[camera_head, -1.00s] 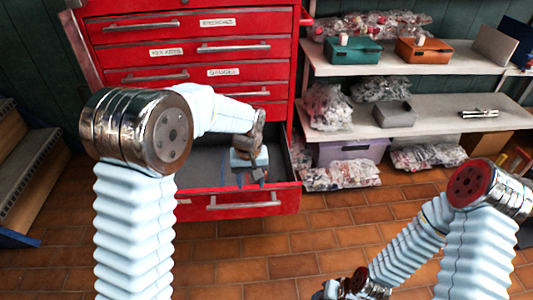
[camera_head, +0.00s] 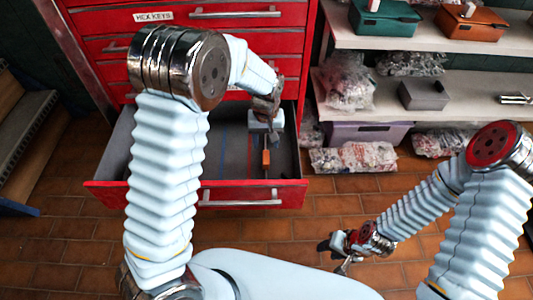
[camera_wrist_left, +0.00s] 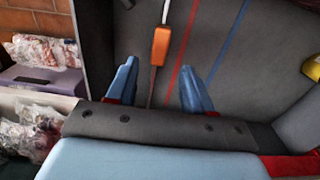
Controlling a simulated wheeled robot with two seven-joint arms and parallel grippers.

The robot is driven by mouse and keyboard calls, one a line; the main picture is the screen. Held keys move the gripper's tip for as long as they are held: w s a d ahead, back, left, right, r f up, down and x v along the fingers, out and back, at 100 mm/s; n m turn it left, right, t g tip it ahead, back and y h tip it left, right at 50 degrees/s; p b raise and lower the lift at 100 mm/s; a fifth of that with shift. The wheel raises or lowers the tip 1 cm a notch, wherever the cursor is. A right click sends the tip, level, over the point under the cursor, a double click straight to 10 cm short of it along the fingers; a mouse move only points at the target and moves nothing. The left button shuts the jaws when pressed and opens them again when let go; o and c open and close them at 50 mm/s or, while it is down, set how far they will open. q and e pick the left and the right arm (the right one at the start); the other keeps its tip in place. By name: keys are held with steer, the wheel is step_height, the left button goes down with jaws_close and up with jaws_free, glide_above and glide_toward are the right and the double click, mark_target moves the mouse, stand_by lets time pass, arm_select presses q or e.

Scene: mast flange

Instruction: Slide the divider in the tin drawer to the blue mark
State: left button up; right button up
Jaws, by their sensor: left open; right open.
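The open tin drawer (camera_head: 110,160) has a grey floor with a blue mark (camera_head: 221,150) left of the divider's orange grip (camera_head: 266,160). In the left wrist view the thin grey divider (camera_wrist_left: 152,88) with its orange grip (camera_wrist_left: 160,45) lies beside a red mark (camera_wrist_left: 181,60); the blue mark (camera_wrist_left: 228,45) is farther right. My left gripper (camera_head: 266,130) is above the drawer, open, its fingers (camera_wrist_left: 160,88) on either side of the divider's line in the wrist view; contact cannot be told. My right gripper (camera_head: 340,255) is open and empty, low over the floor.
The red cabinet (camera_head: 290,40) stands behind the drawer. Shelves (camera_head: 470,85) at the right hold a teal box (camera_head: 385,18), an orange box (camera_head: 470,22) and a grey box (camera_head: 424,95). A purple box (camera_head: 350,134) and bagged goods (camera_head: 352,158) sit close right of the drawer.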

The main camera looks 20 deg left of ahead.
mark_target(266, 157)
arm_select(q)
step_height(266, 157, down, 8)
steer(key=shift+r, duration=0.15)
jaws_close()
stand_by(0.3)
